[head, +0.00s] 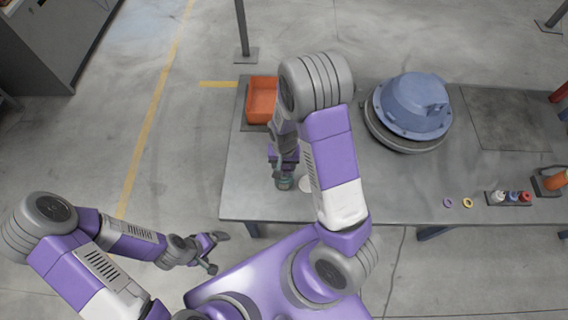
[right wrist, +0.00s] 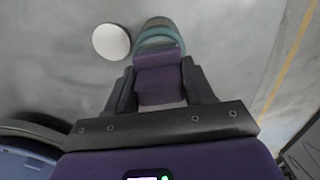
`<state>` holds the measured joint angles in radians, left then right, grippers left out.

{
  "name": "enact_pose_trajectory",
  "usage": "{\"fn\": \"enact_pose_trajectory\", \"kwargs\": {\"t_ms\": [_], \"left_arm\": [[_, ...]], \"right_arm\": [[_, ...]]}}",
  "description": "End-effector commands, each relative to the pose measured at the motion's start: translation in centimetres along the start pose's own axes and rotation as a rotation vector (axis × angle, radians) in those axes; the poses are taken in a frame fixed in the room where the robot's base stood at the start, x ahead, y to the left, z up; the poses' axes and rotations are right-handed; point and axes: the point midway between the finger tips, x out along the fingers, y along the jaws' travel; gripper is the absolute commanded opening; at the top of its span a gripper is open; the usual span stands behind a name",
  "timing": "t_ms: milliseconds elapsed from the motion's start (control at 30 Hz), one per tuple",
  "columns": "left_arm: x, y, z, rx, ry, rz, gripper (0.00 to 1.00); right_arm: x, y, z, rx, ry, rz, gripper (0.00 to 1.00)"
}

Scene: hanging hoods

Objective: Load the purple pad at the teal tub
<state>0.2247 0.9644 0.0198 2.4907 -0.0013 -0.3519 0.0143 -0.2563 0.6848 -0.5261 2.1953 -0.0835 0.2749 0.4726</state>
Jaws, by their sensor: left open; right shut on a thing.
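My right gripper (head: 284,160) is shut on the purple pad (right wrist: 158,76), which shows between its two dark fingers in the right wrist view. The teal tub (head: 284,184) stands on the table near its left front, right below this gripper. In the right wrist view the tub's teal rim (right wrist: 158,43) shows just beyond the pad. I cannot tell whether pad and tub touch. A white round disc (right wrist: 111,41) lies beside the tub, partly hidden by my arm in the head view. My left gripper (head: 212,250) is open and empty, off the table's left front.
An orange bin (head: 262,98) stands at the table's back left. A large blue hood (head: 414,103) sits right of my right arm. Two small rings (head: 467,203), a rack of small coloured items (head: 508,198) and an orange item (head: 554,181) are at the right. Bare table lies between.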

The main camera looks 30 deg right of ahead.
Motion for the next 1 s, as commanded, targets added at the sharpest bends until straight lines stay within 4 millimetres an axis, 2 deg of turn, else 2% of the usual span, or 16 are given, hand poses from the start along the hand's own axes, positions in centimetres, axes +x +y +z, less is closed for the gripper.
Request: {"fn": "enact_pose_trajectory", "kwargs": {"t_ms": [1000], "left_arm": [[0.77, -0.29, -0.04, 0.000, 0.000, 0.000, 1.00]], "right_arm": [[0.98, 0.00, 0.00, 0.000, 0.000, 0.000, 0.28]]}}
